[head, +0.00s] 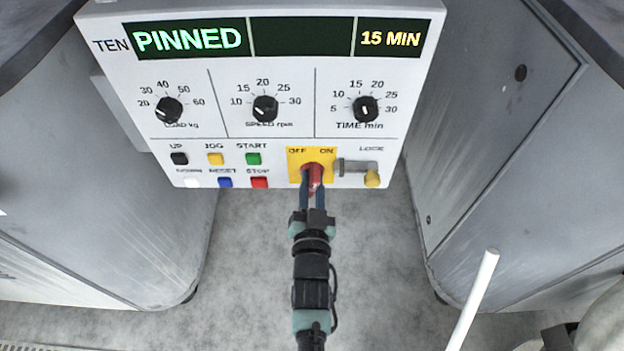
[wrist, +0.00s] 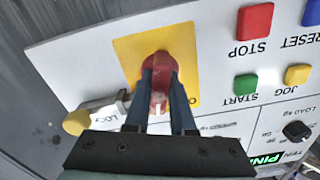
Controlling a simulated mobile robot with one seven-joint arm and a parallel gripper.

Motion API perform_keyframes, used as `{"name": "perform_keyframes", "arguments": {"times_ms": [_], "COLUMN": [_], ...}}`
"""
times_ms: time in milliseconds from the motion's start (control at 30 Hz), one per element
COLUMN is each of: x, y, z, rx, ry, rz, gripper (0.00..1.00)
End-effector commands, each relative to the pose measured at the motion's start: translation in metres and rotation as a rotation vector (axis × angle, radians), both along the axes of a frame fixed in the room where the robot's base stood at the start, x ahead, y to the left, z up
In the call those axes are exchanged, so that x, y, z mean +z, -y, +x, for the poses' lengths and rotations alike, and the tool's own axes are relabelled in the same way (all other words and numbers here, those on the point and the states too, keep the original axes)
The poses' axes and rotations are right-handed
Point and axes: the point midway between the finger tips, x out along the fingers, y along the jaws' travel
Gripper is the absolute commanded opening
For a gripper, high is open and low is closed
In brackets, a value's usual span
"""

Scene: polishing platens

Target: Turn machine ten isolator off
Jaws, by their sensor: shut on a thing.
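The isolator is a red handle (head: 313,177) on a yellow plate (head: 295,155) marked OFF at left and ON at right, low on the panel labelled TEN. The red handle (wrist: 158,72) also shows in the wrist view on its yellow plate (wrist: 130,50). My gripper (head: 312,188) is shut on the red handle, one finger on each side. Its fingers (wrist: 160,85) cover part of the handle. In the head view the handle's exact angle between OFF and ON is hard to tell.
A lock slide (head: 357,167) with a yellow knob (head: 372,179) sits just right of the isolator. A red STOP button (head: 259,182) is close on the left. The display (head: 190,39) reads PINNED and 15 MIN. Grey cabinets (head: 500,130) flank the panel.

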Motion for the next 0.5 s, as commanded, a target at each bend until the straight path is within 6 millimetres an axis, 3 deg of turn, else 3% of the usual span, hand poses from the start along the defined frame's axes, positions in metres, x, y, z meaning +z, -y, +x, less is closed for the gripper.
{"name": "perform_keyframes", "arguments": {"times_ms": [500], "x": [0.0003], "y": [-0.0002], "z": [0.0000], "rx": [0.000], "ry": [0.000], "rz": [-0.491], "gripper": [0.00]}}
